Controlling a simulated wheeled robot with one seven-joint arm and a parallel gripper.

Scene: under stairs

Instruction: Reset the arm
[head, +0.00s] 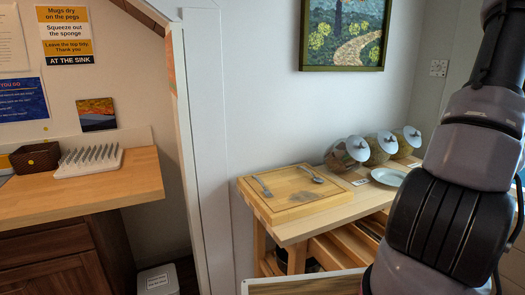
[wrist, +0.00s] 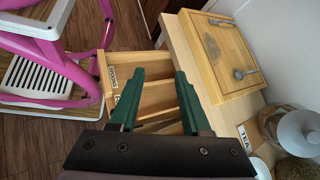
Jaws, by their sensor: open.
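My gripper (wrist: 158,76) shows in the wrist view with its two green fingers spread apart and nothing between them. It points at an open wooden drawer (wrist: 150,97) with a small label on its front, under the wooden table. Whether the fingers touch the drawer I cannot tell. In the head view my arm fills the right side, and the gripper is out of that picture.
The wooden table (head: 320,222) carries a board (head: 288,203) with a fork and a spoon, a pale plate (head: 388,176) and lidded jars (head: 347,152). A pink-framed item (wrist: 85,60) stands left of the drawer. A counter (head: 110,188) holds a white spiked rack (head: 90,161).

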